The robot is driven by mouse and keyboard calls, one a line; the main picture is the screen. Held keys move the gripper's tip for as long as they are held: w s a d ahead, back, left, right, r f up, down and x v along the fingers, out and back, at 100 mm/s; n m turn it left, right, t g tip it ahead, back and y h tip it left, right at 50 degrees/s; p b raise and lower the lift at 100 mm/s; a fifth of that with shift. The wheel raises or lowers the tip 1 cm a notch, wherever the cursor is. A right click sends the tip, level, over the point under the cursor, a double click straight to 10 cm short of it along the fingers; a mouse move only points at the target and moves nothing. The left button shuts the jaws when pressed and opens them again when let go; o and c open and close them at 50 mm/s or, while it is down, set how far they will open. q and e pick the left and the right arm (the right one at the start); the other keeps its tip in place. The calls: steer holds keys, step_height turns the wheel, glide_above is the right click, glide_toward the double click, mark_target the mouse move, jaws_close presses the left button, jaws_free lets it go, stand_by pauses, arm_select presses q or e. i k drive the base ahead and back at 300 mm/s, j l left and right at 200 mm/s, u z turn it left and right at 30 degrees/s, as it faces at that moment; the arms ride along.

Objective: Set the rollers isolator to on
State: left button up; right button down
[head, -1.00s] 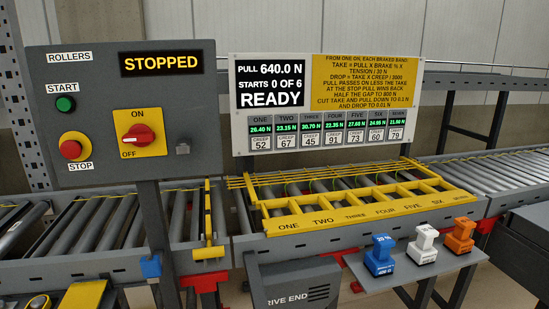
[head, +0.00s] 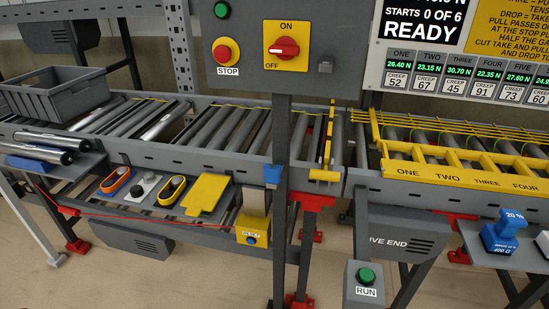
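The rollers isolator is a red rotary knob (head: 286,48) on a yellow plate (head: 286,65) marked ON at the top and OFF at the lower left. Its handle lies about level, with a pale mark at its left end, near the OFF side. It is mounted on a grey control panel (head: 240,75), whose top is cut off by the frame. The panel's STOPPED display is out of view now. Neither of my grippers is in view.
Left of the isolator are a red stop button (head: 225,51) and a green button (head: 222,10). Below stand the roller conveyor (head: 225,135), a RUN button box (head: 365,285) and a yellow reset box (head: 252,232). A grey crate (head: 55,90) sits at left.

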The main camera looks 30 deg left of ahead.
mark_target(285, 48)
steer(key=j+z, duration=0.15)
steer(key=j, duration=1.55)
steer(key=k, duration=0.05)
